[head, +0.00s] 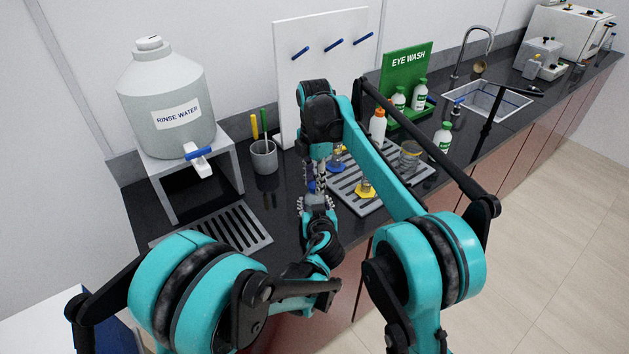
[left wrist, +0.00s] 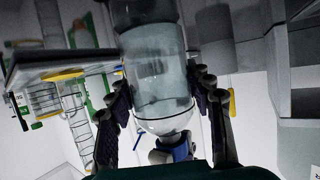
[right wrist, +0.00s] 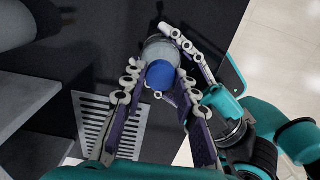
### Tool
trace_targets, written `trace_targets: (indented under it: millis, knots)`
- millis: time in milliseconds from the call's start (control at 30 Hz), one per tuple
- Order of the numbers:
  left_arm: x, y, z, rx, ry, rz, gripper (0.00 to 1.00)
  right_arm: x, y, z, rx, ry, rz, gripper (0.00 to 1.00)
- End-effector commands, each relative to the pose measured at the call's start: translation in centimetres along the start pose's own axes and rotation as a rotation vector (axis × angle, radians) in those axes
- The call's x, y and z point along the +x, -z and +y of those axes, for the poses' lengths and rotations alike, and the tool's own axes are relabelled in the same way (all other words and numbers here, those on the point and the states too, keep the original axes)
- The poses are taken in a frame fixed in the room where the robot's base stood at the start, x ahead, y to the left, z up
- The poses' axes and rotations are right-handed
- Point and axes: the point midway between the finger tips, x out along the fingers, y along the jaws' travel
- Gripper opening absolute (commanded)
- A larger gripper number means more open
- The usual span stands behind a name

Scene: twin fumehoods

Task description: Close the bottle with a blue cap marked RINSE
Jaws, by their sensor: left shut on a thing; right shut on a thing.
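The clear bottle (left wrist: 158,75) is held between the fingers of my left gripper (left wrist: 165,105). It appears upside down in the left wrist view, its rounded shoulder toward the bottom of the picture. The blue cap (right wrist: 161,75) shows in the right wrist view over the bottle's top (right wrist: 158,50), between the fingertips of my right gripper (right wrist: 155,85). The cap also shows at the neck in the left wrist view (left wrist: 181,150). I cannot tell whether it is fully seated. In the head view my right gripper (head: 318,178) meets my left gripper (head: 316,200) from above. No RINSE marking shows on the bottle.
A rinse water carboy (head: 168,95) stands on a grey stand (head: 230,150) at the left. A slotted drain (head: 235,228) lies before it. A grey cup (head: 263,158) stands behind the grippers. A tray (head: 350,190) with glassware, bottles and a green eye wash board (head: 405,68) are to the right.

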Motion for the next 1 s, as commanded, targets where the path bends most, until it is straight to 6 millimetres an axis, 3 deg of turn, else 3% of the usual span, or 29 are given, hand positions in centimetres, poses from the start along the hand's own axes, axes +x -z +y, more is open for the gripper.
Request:
trace_targets:
  millis: [133, 267, 1000]
  knots:
    - [0.04, 0.0, -0.05, -0.001, 0.001, 0.0, 0.0, 0.0, 0.01, -0.09, 0.084, 0.003, 0.001, 0.0]
    - [0.05, 0.0, -0.05, -0.001, 0.001, 0.0, 0.0, 0.02, 0.01, -0.11, 0.343, 0.003, 0.0, 0.0]
    - [0.07, 0.01, -0.05, -0.001, 0.001, 0.0, 0.0, 0.14, 0.05, -0.13, 2.226, 0.004, -0.002, 0.0]
